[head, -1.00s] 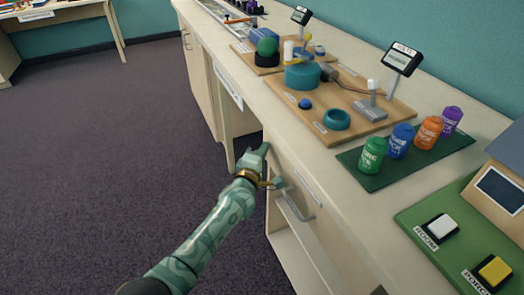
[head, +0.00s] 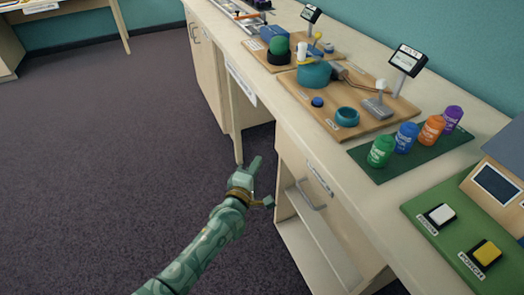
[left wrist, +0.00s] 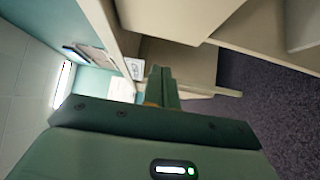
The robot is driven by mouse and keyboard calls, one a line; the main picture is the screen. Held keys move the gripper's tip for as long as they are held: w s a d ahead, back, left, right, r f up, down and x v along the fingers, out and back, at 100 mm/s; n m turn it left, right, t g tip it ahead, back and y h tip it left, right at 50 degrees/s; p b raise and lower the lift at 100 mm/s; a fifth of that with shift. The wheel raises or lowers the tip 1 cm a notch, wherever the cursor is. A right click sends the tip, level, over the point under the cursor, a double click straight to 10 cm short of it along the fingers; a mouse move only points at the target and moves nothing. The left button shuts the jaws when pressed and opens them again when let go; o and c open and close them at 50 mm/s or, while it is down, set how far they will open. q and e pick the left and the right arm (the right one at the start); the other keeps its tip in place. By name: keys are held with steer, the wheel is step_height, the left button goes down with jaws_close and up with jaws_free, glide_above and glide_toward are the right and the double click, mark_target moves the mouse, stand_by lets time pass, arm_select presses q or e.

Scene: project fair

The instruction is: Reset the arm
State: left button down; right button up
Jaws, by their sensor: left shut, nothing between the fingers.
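My left gripper (head: 256,165) is patterned pale green with a brass-coloured band at its wrist. It is shut and empty, in the open air in front of the counter's cabinet (head: 345,242). In the left wrist view its dark green fingers (left wrist: 162,86) are together with nothing between them. The cabinet's bar handle (head: 310,196) is to the right of the gripper, and a gap separates them in the picture. My right gripper is not in view.
The long counter (head: 325,160) carries a wooden board (head: 335,128) with teal parts, a dark green mat (head: 420,158) with several coloured cans, and a green board (head: 440,240) with white and yellow buttons. The carpet (head: 110,170) at left is clear.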

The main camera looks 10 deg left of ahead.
arm_select(q)
steer(key=s+a+f+m+g+y+p, duration=0.1)
steer(key=s+a+f+m+g+p, duration=0.3)
steer(key=s+f+m, duration=0.6)
steer(key=s+a+f+m+g, duration=0.2)
steer(key=s+f+m+g, duration=0.3)
steer(key=s+f, duration=0.85)
steer(key=s+a+f+m+g+y+p, duration=0.1)
steer(key=s+a+f+m+g, duration=0.15)
steer(key=s, duration=0.75)
steer(key=s+a+f+m+g+y+p, duration=0.1)
steer(key=s+a+f+m+g+p, duration=0.2)
steer(key=s, duration=0.8)
steer(key=s+a+g+p, duration=0.1)
steer(key=s+a+g, duration=0.1)
steer(key=s, duration=1.9)
steer(key=shift+s+a+n+g+p, duration=0.15)
steer(key=shift+a+n+g+p, duration=0.2)
steer(key=shift+n+g, duration=0.15)
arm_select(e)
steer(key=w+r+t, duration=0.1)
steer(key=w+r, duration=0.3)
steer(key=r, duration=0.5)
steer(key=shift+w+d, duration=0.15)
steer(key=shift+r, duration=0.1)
